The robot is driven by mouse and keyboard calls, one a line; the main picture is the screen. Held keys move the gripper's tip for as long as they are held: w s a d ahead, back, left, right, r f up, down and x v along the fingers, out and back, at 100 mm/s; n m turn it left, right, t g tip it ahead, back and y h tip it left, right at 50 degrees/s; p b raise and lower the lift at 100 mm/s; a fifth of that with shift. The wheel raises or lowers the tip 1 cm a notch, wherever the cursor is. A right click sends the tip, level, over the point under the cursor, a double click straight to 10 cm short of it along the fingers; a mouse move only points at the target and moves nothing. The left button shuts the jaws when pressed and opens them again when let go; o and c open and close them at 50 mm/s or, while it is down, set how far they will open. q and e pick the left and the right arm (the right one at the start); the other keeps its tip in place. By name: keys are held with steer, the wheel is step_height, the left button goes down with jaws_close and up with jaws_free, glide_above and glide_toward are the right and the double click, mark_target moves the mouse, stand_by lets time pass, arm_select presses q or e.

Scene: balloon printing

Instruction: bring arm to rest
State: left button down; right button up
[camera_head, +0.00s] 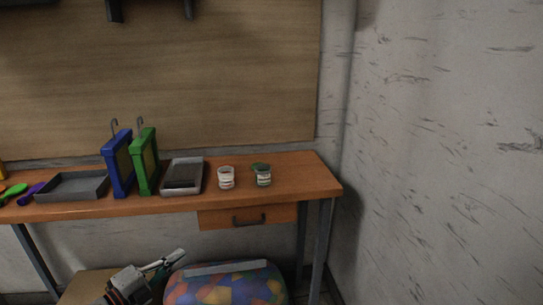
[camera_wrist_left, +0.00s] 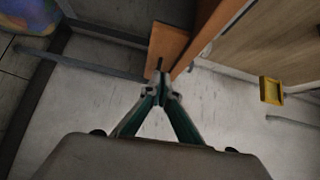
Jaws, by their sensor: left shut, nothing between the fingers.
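My left gripper (camera_head: 172,258) is at the lower left in the head view, below the front edge of the workbench and beside a colourful patterned seat (camera_head: 225,287). In the left wrist view its fingers (camera_wrist_left: 161,90) meet at the tips, shut and empty. The wooden drawer (camera_wrist_left: 168,48) with its dark handle shows beyond the fingertips. My right gripper is in neither view.
The orange-brown workbench (camera_head: 310,178) holds two cups (camera_head: 226,178) (camera_head: 264,178), a blue frame (camera_head: 119,165), a green frame (camera_head: 145,163) and grey trays (camera_head: 72,187) (camera_head: 183,177). A yellow object (camera_wrist_left: 270,90) shows in the wrist view. Open floor is not clearly visible.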

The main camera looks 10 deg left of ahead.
arm_select(q)
steer(key=s+d+f+n+g+y+p, duration=0.1)
steer(key=s+d+f+n, duration=0.3)
steer(key=s, duration=0.6)
steer(key=s+d+f+n+g+y+p, duration=0.1)
steer(key=s+d+f+n, duration=0.4)
steer(key=s, duration=0.5)
steer(key=s+d+f+n+g+y+p, duration=0.2)
steer(key=s+d+f+n+g+y, duration=0.1)
steer(key=s+f+n, duration=0.4)
steer(key=s+d+n, duration=0.1)
steer(key=s+n, duration=0.1)
steer(key=s, duration=0.1)
steer(key=shift+s+d+f+n+y, duration=0.2)
steer(key=shift+d+f+n+y, duration=0.1)
steer(key=shift+f+n+y, duration=0.1)
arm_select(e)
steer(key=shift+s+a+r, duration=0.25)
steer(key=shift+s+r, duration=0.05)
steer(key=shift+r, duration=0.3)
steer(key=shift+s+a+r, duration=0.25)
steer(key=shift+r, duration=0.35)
